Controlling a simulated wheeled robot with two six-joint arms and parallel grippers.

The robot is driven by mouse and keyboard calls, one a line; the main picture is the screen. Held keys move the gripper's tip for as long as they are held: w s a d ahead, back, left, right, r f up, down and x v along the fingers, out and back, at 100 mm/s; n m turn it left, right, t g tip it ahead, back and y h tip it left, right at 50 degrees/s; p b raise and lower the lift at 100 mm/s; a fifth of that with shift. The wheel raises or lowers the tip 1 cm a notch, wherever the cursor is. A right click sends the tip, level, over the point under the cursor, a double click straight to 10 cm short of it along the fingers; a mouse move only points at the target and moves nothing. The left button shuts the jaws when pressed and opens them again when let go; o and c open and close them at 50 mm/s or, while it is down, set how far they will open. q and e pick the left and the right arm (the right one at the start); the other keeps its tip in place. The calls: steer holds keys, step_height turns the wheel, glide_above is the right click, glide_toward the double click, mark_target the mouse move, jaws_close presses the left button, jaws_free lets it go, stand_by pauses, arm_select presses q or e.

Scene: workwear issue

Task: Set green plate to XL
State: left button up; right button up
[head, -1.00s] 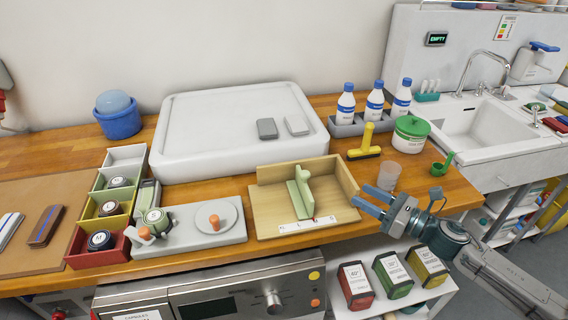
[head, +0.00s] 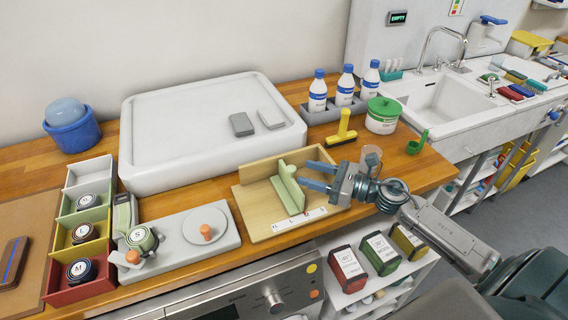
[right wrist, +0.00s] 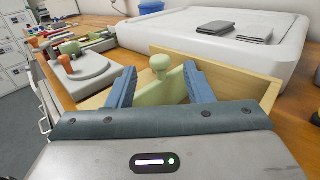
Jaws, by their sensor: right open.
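The green plate (head: 289,192), an upright light-green plate with a round knob (head: 283,169), stands in a wooden three-sided tray (head: 256,207). A white scale strip (head: 299,220) with small letters runs along the tray's front. The plate's front end meets the strip right of its middle; I cannot read the letter there surely. My right gripper (head: 308,176) is open and empty, just right of the plate, fingers pointing at the knob. In the right wrist view the plate (right wrist: 165,88) shows ahead between the two fingers, apparently untouched. My left gripper is not in view.
A grey base (head: 185,243) with orange knobs stands left of the tray. Coloured bins (head: 78,295) hold labelled rolls. A white raised slab (head: 160,140) lies behind. A yellow-handled tool (head: 342,130), a green-lidded tub (head: 382,118) and a clear cup (head: 370,157) stand behind my right gripper.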

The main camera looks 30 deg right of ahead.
mark_target(291, 167)
steer(key=p+x, duration=0.1)
steer(key=x, duration=0.2)
steer(key=p+x, duration=0.2)
steer(key=x, duration=0.1)
steer(key=shift+r, duration=0.2)
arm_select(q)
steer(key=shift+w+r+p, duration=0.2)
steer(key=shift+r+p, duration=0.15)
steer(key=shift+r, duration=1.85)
arm_select(e)
steer(key=shift+x, duration=0.8)
steer(key=shift+f, duration=0.2)
steer(key=shift+c, duration=0.2)
jaws_close()
